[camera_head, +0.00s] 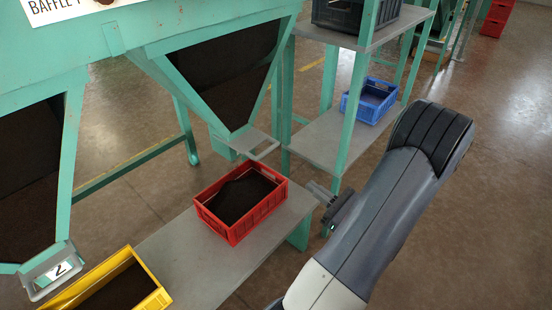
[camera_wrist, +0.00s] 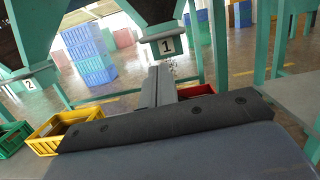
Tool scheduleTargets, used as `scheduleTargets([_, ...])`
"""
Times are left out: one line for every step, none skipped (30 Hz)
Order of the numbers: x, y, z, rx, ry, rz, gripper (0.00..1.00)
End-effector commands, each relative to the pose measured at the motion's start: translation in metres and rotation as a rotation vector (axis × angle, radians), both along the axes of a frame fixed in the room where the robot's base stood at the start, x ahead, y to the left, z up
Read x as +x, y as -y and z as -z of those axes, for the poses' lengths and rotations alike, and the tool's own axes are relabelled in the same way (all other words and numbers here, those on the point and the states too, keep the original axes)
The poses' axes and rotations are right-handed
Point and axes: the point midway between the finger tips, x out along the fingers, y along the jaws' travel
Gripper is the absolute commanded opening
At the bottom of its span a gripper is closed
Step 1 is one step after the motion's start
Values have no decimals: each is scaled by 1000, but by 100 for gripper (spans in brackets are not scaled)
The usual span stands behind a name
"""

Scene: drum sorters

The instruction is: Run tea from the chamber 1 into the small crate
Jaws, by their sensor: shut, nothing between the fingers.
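Chamber 1 is the green hopper with a dark tea-filled window (camera_head: 228,75); its "1" plate (camera_wrist: 166,46) shows in the wrist view. A flat metal handle (camera_head: 262,147) sticks out at its outlet. Below it, a red crate (camera_head: 270,207) holds dark tea and stands on the grey bench; it is partly hidden behind my gripper in the wrist view (camera_wrist: 195,90). I cannot tell which crate is the small one. My gripper (camera_head: 318,191) is shut and empty, to the right of the red crate. Its fingers (camera_wrist: 159,75) are together in the wrist view.
A yellow crate (camera_head: 150,303) with dark contents stands near chamber 2's outlet (camera_head: 55,270). A blue crate (camera_head: 355,108) sits on the right rack's lower shelf, a dark bin (camera_head: 345,18) above. A green crate (camera_wrist: 12,140) is at far left. Green posts stand near my arm.

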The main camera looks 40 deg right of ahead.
Motion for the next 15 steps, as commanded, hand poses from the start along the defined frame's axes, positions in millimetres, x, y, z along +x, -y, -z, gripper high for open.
scheduleTargets([-1, -1, 0, 30, 3, 6, 0])
scheduleTargets([-1, -1, 0, 39, 4, 7, 0])
scheduleTargets([0, -1, 0, 45, 5, 7, 0])
scheduleTargets([2, -2, 0, 48, 6, 7, 0])
scheduleTargets([4, -2, -1, 47, 5, 7, 0])
scheduleTargets([8, -2, -1, 46, 5, 6, 0])
scheduleTargets([12, -3, -2, 46, 4, 4, 0])
scheduleTargets([16, -3, -2, 45, 4, 4, 0])
scheduleTargets([22, -4, -3, 44, 4, 2, 0])
scheduleTargets([26, -4, -4, 44, 4, 2, 0])
scheduleTargets([31, -4, -5, 44, 4, 2, 0])
scheduleTargets([38, -5, -7, 43, 4, 2, 0])
scheduleTargets([43, -5, -8, 41, 4, 1, 0])
scheduleTargets([47, -5, -9, 41, 4, 2, 0])
scheduleTargets([54, -6, -10, 41, 4, 2, 0])
